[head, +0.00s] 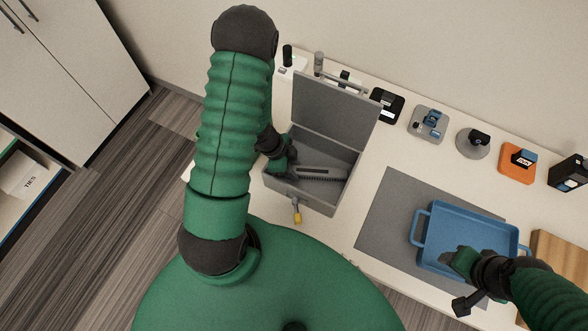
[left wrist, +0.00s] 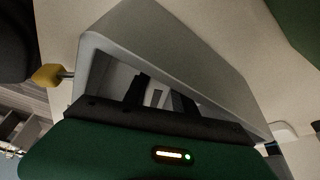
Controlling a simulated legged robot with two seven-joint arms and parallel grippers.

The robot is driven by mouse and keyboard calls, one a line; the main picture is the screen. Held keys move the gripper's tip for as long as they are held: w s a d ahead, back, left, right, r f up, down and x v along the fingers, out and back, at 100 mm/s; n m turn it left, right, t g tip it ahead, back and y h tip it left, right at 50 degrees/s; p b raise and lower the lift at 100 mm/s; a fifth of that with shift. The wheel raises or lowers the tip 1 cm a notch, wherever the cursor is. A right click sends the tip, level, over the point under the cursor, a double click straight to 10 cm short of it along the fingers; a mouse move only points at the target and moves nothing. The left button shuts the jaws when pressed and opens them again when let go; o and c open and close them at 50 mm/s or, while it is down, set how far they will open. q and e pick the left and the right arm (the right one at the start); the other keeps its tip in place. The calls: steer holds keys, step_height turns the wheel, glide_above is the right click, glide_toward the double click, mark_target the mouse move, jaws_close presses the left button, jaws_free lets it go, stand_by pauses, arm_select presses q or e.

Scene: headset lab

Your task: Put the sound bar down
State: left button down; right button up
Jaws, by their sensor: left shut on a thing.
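A grey case (head: 300,197) stands on the table with its lid (head: 337,110) raised at the back. It also shows in the left wrist view (left wrist: 185,45). My left gripper (head: 289,168) reaches into the case from the left and is shut on the sound bar (head: 322,173), a dark grey ribbed bar that lies low inside the case. The gripper hides its left end. In the left wrist view my fingers (left wrist: 158,95) reach down inside the case walls; the bar is hard to make out there.
The blue tray sits partly on a grey mat (head: 385,210). A yellow-tipped knob (head: 297,215) sticks out at the case's front. Several small devices, among them an orange one (head: 517,162), line the table's back edge. A wooden board (head: 560,265) lies at the right.

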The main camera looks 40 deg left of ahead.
arm_select(q)
steer(key=shift+s, duration=0.1)
steer(key=c, duration=1)
jaws_free()
steer(key=p+v, duration=0.4)
steer(key=v, duration=0.8)
